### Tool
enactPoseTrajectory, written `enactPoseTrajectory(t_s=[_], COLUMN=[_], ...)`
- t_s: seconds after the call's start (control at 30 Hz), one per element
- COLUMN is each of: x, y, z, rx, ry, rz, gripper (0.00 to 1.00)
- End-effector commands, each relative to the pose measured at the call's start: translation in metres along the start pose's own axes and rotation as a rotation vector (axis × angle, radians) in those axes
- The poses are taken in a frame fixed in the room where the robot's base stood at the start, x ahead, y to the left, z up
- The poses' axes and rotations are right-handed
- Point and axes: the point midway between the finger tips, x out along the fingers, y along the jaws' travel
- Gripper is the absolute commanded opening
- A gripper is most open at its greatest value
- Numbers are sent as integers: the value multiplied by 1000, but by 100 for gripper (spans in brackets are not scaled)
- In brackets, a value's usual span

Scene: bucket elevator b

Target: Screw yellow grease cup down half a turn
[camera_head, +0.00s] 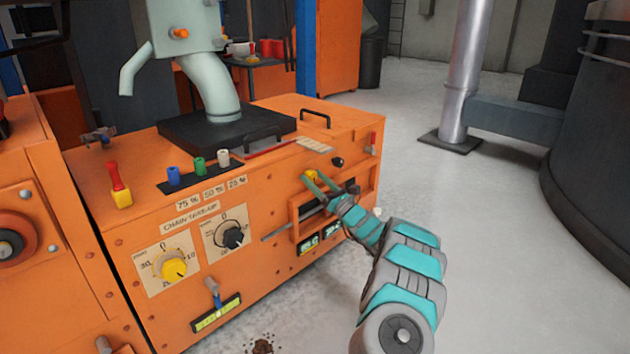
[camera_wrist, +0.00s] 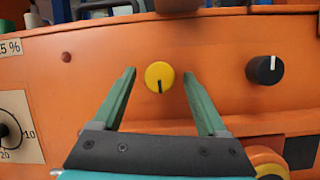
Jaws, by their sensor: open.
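The yellow grease cup (camera_wrist: 159,77) is a small round cap with a dark pointer line, on the orange front panel. In the wrist view its line points down. My gripper (camera_wrist: 158,80) is open, with one green finger on each side of the cup in the picture. I see no finger touching it, and the depth gap is hard to judge. In the head view the grease cup (camera_head: 311,174) shows small and partly covered beside my gripper (camera_head: 318,182), at the upper right of the orange housing's front.
A black knob (camera_wrist: 265,70) with a white line sits right of the cup. Below my gripper are a slot and displays (camera_head: 309,243) in an orange frame. A yellow dial (camera_head: 174,268) and a black dial (camera_head: 234,237) are farther left. Grey floor lies open at right.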

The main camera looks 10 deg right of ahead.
Motion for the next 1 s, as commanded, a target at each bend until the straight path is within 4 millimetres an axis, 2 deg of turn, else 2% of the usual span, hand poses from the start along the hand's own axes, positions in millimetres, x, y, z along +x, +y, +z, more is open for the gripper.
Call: enactPoseTrajectory(t_s=[0.17,0.5,0.6,0.73,1.0], x=[-8,-60,-71,-78,-78], y=[-1,-1,-1,0,0], z=[1,2,0,0,0], rx=[1,1,2,2,0], ry=[0,-1,0,0,0], rz=[-2,-3,-2,-1,0], gripper=[76,76,76,76,76])
